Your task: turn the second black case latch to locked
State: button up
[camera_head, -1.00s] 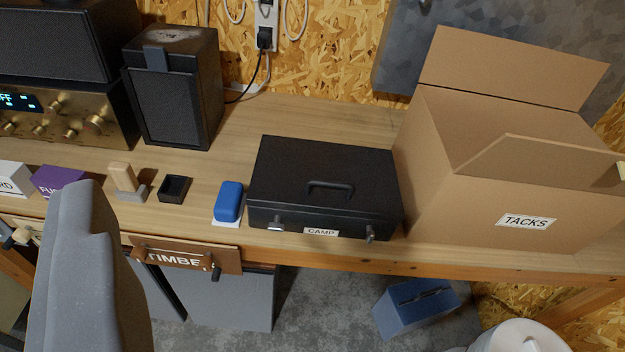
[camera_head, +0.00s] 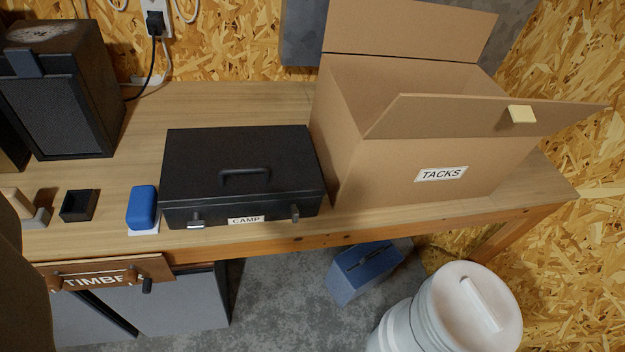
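The black case (camera_head: 240,160) lies closed on the plank bench, with a handle (camera_head: 245,177) on its lid and a CAMP label (camera_head: 246,220) on its front. It has two latches on the front face. The left latch (camera_head: 195,222) looks turned sideways, and the right latch (camera_head: 295,213) looks upright. I cannot tell from here which position is locked. My gripper's fingertips are not in view. A dark grey shape at the left edge looks like part of my arm, well away from the case.
An open cardboard box (camera_head: 400,160) labelled TACKS stands close to the case's right side. A blue object (camera_head: 142,207) sits just left of the case. A TIMBER sign (camera_head: 105,274) hangs below the bench edge. A white bucket (camera_head: 455,315) and a blue box (camera_head: 362,270) are on the floor.

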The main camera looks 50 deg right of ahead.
aim_at(295, 212)
jog(key=z, duration=0.9)
jog(key=k, duration=0.5)
jog(key=z, duration=1.75)
jog(key=i, duration=0.75)
jog(key=u, duration=1.75)
